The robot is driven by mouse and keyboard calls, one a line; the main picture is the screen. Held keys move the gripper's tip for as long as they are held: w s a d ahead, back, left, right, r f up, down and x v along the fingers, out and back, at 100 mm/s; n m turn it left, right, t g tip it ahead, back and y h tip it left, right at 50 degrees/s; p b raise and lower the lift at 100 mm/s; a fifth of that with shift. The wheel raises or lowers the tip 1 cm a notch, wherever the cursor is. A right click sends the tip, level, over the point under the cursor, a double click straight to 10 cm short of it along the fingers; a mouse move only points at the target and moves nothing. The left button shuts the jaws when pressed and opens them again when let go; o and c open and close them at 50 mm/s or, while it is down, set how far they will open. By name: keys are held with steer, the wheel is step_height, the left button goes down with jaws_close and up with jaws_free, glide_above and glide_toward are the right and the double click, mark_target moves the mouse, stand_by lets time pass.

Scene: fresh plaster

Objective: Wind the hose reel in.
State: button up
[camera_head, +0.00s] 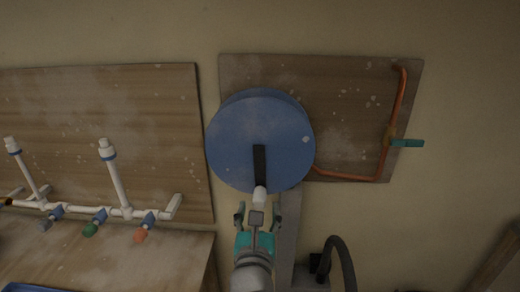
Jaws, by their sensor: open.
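The hose reel (235,140) is a blue round disc in front of a wooden board on the wall. A black crank arm (259,162) runs down from its middle to a white handle knob (260,194) near the lower rim. My gripper (259,212) comes up from below, with its dark fingers spread to either side just below the knob. I cannot tell from this view whether it touches the knob. An orange hose or pipe (345,177) leaves the reel's right side. Any wound hose behind the disc is hidden.
A teal valve lever (407,143) sticks out at the board's right edge. White pipes (117,180) with coloured valve knobs stand at left above a wooden bench (185,251). A dark curved hose (343,262) rises at lower right.

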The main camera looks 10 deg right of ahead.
steer(key=shift+s+a, duration=0.2)
steer(key=shift+s, duration=0.75)
steer(key=shift+s+a, duration=0.15)
steer(key=shift+s, duration=0.8)
steer(key=shift+s+a, duration=0.2)
steer(key=shift+s, duration=0.75)
steer(key=s+d+f+n+t+h, duration=0.1)
steer(key=s+d+f+n+h, duration=0.3)
steer(key=s+d, duration=0.35)
steer(key=s+d+f+n+t+h, duration=0.2)
steer(key=s+d+n+h, duration=0.1)
steer(key=s+d+n, duration=0.5)
steer(key=s+a+f+n+g+y, duration=0.1)
steer(key=s+f+n+g+y, duration=0.2)
steer(key=s+f+n, duration=0.6)
steer(key=s+a+f+n+g+y, duration=0.1)
steer(key=s+f+n+g+y, duration=0.1)
steer(key=s+f+n+y, duration=0.5)
steer(key=s+f+n, duration=0.1)
steer(key=s+n, duration=0.5)
steer(key=n, duration=0.4)
steer(key=shift+s+f+g, duration=0.25)
steer(key=shift+f+g, duration=0.1)
steer(key=shift+g, duration=0.05)
